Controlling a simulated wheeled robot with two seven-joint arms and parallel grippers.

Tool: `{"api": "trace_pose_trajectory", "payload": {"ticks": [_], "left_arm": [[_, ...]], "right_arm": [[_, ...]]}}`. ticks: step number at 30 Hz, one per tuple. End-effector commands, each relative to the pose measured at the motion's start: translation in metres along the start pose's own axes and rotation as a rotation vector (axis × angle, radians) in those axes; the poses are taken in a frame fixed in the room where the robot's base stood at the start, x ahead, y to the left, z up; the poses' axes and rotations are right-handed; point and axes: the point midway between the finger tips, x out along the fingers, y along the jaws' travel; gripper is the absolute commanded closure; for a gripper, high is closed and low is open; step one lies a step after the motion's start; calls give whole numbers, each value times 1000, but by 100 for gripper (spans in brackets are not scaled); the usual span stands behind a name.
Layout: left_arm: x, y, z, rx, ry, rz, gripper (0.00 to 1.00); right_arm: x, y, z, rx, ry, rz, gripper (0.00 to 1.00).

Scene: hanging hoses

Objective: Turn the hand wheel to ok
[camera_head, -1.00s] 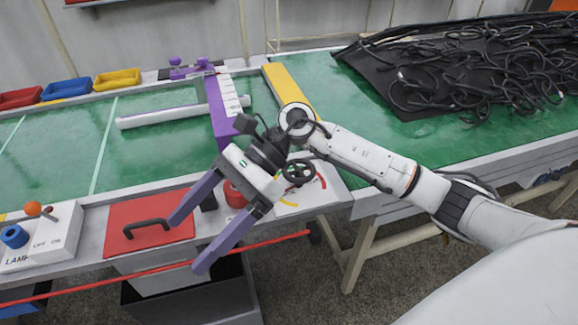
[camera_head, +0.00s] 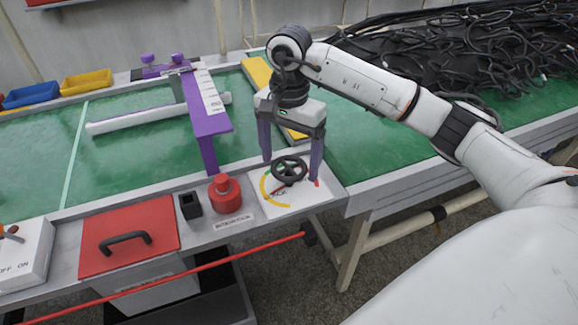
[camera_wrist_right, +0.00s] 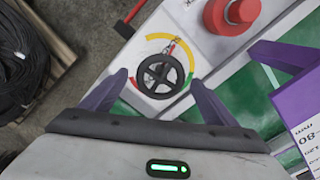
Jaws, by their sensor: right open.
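The black hand wheel (camera_head: 289,170) sits on a white dial plate (camera_head: 290,207) at the right end of the bench's front ledge. The plate has a coloured arc with yellow and red parts. In the right wrist view, the wheel (camera_wrist_right: 160,75) shows from above with a thin red pointer beside its rim, near the yellow arc. My right gripper (camera_head: 291,166) is open and points down, one purple finger on each side of the wheel. The right wrist view shows clear gaps between fingers and rim. Contact cannot be seen. My left gripper is out of view.
A red push button (camera_head: 225,194) and a small black block (camera_head: 190,205) stand left of the wheel. A purple gauge bracket (camera_head: 207,120) rises behind them. A red lid (camera_head: 128,236) with a black handle lies farther left. Black hoses (camera_head: 450,60) are piled at the back right.

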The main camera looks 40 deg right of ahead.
Motion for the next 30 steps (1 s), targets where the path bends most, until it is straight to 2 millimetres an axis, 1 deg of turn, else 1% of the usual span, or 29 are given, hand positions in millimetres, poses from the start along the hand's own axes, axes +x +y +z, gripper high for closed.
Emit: {"api": "trace_pose_trajectory", "payload": {"ticks": [1,3,6,15,16,17,21,23,30], "left_arm": [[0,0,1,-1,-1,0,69],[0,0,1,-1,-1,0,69],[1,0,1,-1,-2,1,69],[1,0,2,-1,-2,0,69],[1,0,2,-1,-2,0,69],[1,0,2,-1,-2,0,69],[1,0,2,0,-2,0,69],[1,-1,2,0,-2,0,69],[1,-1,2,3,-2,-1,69]], "right_arm": [[8,0,0,0,-1,2,19],[16,0,0,0,-2,1,19],[22,0,0,0,-1,0,19],[25,0,0,0,-1,-1,19],[25,0,0,0,-1,-1,20],[25,0,0,0,-1,-1,26],[25,0,0,0,-1,-1,49],[25,0,0,0,-1,-1,59],[24,0,0,17,-1,-1,60]]}}
